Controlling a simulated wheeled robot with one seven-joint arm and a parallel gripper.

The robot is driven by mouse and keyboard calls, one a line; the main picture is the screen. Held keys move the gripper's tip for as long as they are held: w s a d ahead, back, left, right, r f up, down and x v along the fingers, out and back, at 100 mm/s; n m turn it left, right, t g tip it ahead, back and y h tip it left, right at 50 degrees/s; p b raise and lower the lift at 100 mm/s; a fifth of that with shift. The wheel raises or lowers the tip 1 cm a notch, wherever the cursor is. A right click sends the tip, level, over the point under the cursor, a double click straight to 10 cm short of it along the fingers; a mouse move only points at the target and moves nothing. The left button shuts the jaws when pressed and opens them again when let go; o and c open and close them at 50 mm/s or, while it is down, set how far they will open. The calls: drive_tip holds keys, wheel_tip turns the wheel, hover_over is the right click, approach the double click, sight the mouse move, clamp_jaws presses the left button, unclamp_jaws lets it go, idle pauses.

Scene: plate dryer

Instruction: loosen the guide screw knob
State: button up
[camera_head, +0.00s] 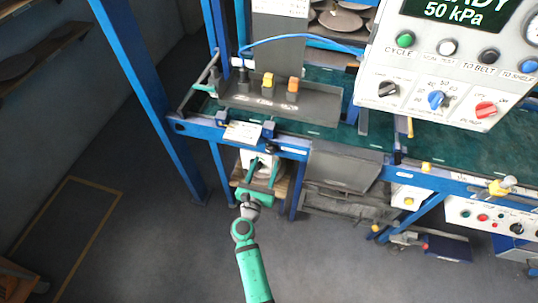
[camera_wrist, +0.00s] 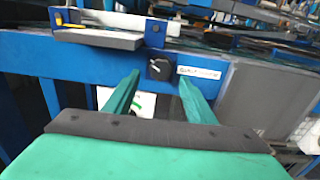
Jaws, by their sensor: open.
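The guide screw knob (camera_wrist: 159,68) is a small black knob with a white pointer mark on the blue front rail. A small white label (camera_wrist: 198,73) is beside it on the right; its print is blurred. In the head view the knob (camera_head: 271,149) is a small dark spot on the rail. My gripper (camera_wrist: 158,82) is open and empty, with its two green fingers pointing at the rail. The knob appears between the fingertips in the wrist view; I cannot tell the remaining distance. In the head view my gripper (camera_head: 262,166) is just below the rail.
A grey ledge (camera_wrist: 98,40) with a white strip sits above the knob. A grey panel (camera_head: 345,166) hangs under the rail to the right. A control box (camera_head: 445,60) is at upper right. The floor (camera_head: 150,240) left of my arm is open.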

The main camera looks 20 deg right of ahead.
sight(270, 152)
drive_tip(key=shift+x, duration=2.7)
drive_tip(key=shift+c, duration=0.4)
drive_tip(key=c, duration=1)
